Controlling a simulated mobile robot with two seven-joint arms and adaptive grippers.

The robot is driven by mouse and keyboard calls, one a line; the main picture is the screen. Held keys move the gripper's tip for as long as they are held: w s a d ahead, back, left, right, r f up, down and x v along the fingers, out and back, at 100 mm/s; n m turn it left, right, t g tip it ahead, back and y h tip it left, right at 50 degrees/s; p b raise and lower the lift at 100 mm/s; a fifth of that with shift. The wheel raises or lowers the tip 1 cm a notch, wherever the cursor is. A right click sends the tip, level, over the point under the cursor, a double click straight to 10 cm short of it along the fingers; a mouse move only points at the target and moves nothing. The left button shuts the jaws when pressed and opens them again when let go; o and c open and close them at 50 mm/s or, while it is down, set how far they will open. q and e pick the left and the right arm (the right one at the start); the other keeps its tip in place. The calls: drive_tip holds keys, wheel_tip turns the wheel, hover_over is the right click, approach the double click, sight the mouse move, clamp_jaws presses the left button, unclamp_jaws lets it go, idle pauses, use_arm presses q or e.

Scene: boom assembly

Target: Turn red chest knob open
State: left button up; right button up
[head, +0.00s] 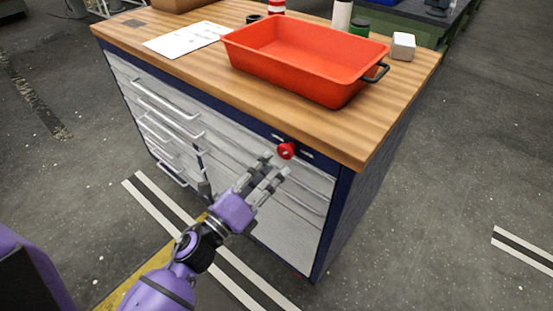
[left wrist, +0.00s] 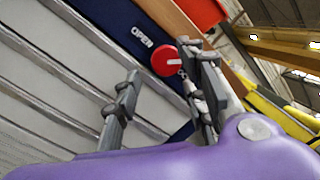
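The red chest knob (head: 286,150) sits on the dark blue strip under the wooden top of the tool chest (head: 348,160). In the left wrist view the knob (left wrist: 166,58) shows beside the white word OPEN on the blue strip. My left gripper (head: 276,164) is just below and left of the knob in the head view, with its fingers spread and pointing at the chest front. I cannot tell if a finger touches the knob. My right gripper is not in view.
A red-orange tray (head: 290,85) with a black handle stands on the chest top. Paper sheets (head: 185,40), a white box (head: 403,46) and small containers lie around it. Silver drawer handles (head: 165,104) stick out of the chest front. The floor right of the chest is clear.

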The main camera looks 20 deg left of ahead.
use_arm(q)
drive_tip(key=v, duration=0.7)
drive_tip(key=shift+s+a, duration=0.2)
drive_tip(key=shift+s, duration=0.15)
drive_tip(key=s+a+f+n+g+y+p, duration=0.2)
drive_tip(key=s+f+n+g+y, duration=0.3)
drive_tip(key=n, duration=0.6)
drive_tip(key=s+a+f+n+y+p, duration=0.1)
drive_tip(key=s+a+f+n+y, duration=0.15)
drive_tip(key=f+n, duration=0.7)
drive_tip(key=s+d+f+n+g+p, duration=0.2)
drive_tip(key=s+n, duration=0.2)
drive_tip(key=s, duration=0.4)
drive_tip(key=s+d+f+n+g+h+p, duration=0.1)
drive_tip(key=s+d+f+n+g+p, duration=0.1)
drive_tip(key=s, duration=0.6)
drive_tip(key=shift+s+d+f+n+g, duration=0.3)
drive_tip(key=shift+d+f+n+g, duration=0.3)
drive_tip(key=shift+n, duration=0.35)
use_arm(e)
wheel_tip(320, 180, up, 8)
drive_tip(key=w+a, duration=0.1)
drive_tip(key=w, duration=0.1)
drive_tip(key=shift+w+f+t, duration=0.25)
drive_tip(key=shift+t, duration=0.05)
